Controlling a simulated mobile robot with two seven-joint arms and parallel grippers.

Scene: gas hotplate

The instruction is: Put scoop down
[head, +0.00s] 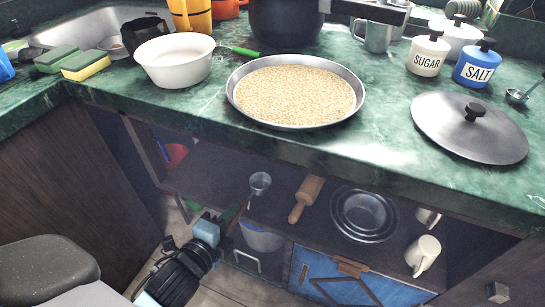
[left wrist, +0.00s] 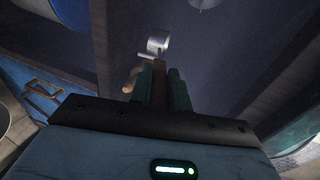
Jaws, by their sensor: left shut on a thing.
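The scoop (head: 260,182) has a small grey metal cup. It is in the open cabinet below the counter in the head view, and its cup also shows in the left wrist view (left wrist: 158,44). My left gripper (head: 232,213) reaches in from below with its green fingers shut on the scoop's handle. In the left wrist view a brown handle (left wrist: 159,82) sits between the fingers (left wrist: 160,85). The cup points away from the gripper. I cannot tell whether the scoop touches the shelf. My right gripper is not in view.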

